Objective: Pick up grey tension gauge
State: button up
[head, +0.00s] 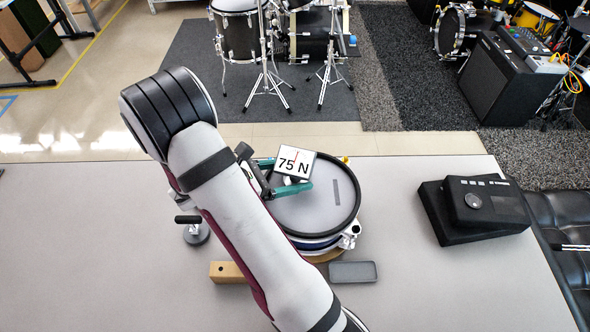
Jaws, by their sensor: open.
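A white rectangular face with a dark border, marked "75 N" with a red line, looks like the tension gauge (294,164). It is over the far left part of the round grey mesh pad (317,214); its lower body is mostly hidden. My gripper (292,174) reaches in from the left with green fingers. One finger shows at the near side of the face and part of the other at its far left. The jaws are open around or beside the gauge; I cannot tell whether they touch it.
A round grey base with a black handle (195,232) stands left of my arm. A wooden block (227,272) and a grey tray-like piece (353,271) lie nearer. A black module (483,204) is on the right. The table (440,290) is clear at front right.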

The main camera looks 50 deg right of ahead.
jog(key=shift+s+d+f, duration=0.15)
jog(key=shift+d+f, duration=0.05)
jog(key=shift+d, duration=0.2)
grip_shut()
jog(key=shift+s+f, duration=0.1)
dwell(1.0)
